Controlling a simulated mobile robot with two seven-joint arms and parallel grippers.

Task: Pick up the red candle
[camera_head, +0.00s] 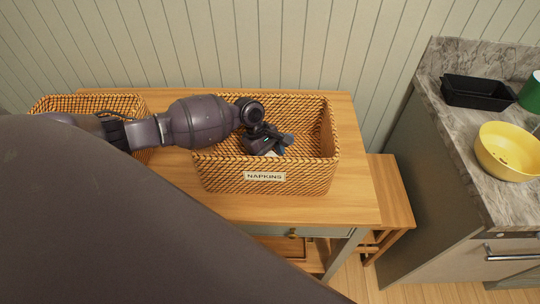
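No red candle can be made out in the head view. My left arm comes in from the left over the table, and its gripper (274,146) is down inside the rattan basket labelled NAPKINS (305,178), near its middle. The fingers are dark and small, and the basket's front wall and the wrist hide part of them, so I cannot tell whether they are open or shut. A small pale patch shows beside the fingers; I cannot tell what it is. My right gripper is not in view.
A second rattan basket (90,103) stands at the table's left, partly hidden by my arm. The wooden table (355,150) is bare right of the NAPKINS basket. A marble counter (453,130) at the right holds a black tray (478,92), a yellow bowl (507,152) and a green item (531,94).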

